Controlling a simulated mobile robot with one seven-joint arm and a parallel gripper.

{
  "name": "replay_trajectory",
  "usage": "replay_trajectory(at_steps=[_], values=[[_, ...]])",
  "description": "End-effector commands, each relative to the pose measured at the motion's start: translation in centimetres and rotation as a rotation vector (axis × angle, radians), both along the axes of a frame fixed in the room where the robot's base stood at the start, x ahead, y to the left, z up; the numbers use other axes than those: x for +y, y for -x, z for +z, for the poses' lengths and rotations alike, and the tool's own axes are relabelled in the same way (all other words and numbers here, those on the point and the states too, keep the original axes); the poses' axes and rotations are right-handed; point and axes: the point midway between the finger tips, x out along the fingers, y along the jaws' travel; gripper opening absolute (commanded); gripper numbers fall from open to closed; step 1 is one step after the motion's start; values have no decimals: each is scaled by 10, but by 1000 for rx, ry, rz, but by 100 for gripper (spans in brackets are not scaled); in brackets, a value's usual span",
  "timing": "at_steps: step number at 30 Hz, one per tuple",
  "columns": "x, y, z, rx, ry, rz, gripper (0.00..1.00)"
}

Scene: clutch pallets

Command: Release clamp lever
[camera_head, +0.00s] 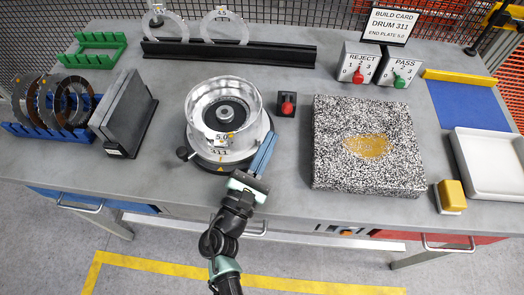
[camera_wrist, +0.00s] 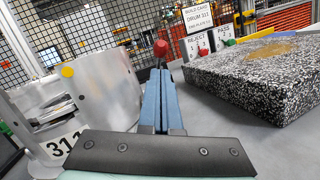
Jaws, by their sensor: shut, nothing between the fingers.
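A red-knobbed lever on a small black box (camera_head: 287,103) stands on the bench just right of the drum; I take it for the clamp lever. In the wrist view its red knob (camera_wrist: 160,47) shows just beyond my fingertips; the fingers hide most of its base. The silver drum (camera_head: 226,105) sits on a round fixture (camera_head: 220,160) marked 311, with a black knob (camera_head: 184,153) at its left. My gripper (camera_head: 272,136) is shut and empty, its blue fingers beside the drum's right side and short of the red lever. The fingers (camera_wrist: 161,75) are together in the wrist view.
A speckled block (camera_head: 365,170) stands to the right of my gripper. Reject (camera_head: 356,65) and pass (camera_head: 398,72) boxes stand behind it. A rack of discs (camera_head: 50,125) and grey plates (camera_head: 125,115) are at the left. Bare bench lies between lever and block.

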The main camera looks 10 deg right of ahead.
Motion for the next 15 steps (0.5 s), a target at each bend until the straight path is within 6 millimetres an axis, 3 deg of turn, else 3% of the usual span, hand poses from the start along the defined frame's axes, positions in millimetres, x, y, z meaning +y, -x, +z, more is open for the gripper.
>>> replay_trajectory(at_steps=[6,15], values=[[-20,-27,8,-1,0,0,0],[-28,-36,9,0,-1,-1,0]])
